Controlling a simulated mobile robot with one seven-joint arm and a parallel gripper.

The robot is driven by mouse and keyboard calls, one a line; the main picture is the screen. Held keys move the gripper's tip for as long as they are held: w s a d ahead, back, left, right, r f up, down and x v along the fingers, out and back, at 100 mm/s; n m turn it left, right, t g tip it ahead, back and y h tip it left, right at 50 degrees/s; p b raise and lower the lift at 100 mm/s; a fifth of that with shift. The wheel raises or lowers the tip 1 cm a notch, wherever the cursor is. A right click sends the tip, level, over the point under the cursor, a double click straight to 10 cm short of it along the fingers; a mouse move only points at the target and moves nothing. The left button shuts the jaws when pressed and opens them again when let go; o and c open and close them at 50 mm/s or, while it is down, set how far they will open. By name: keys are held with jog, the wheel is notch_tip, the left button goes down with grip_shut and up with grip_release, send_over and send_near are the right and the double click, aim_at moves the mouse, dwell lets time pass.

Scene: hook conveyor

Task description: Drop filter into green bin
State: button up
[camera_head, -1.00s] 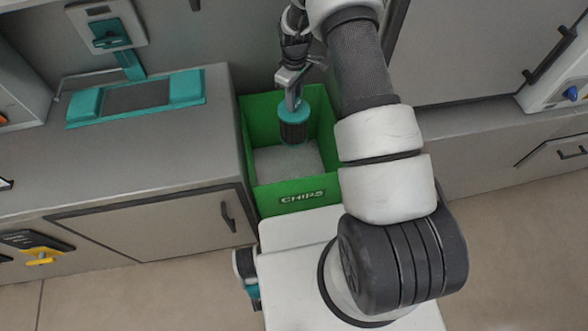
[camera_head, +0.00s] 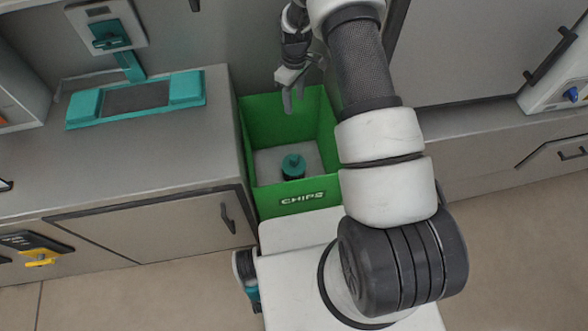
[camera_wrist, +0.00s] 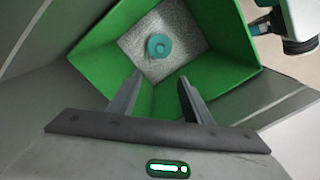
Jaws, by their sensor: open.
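The filter (camera_head: 293,167), dark with a teal cap, is inside the green bin (camera_head: 293,197) labelled CHIPS, low down near the bin's front wall. It appears upright. In the wrist view the filter's teal top (camera_wrist: 159,46) shows against the grey speckled bin bottom, inside the green walls (camera_wrist: 100,55). My gripper (camera_head: 293,103) is above the back part of the bin, apart from the filter. In the wrist view my gripper (camera_wrist: 155,88) has its two fingers spread with nothing between them.
A grey counter (camera_head: 130,155) with a teal-ended tray (camera_head: 135,98) stands left of the bin. Grey cabinets (camera_head: 460,60) and a low ledge (camera_head: 480,125) are to the right. A cabinet handle (camera_head: 228,217) sticks out close to the bin's left.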

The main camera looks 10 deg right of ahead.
notch_tip(320, 180, up, 16)
dwell(0.3)
dwell(0.3)
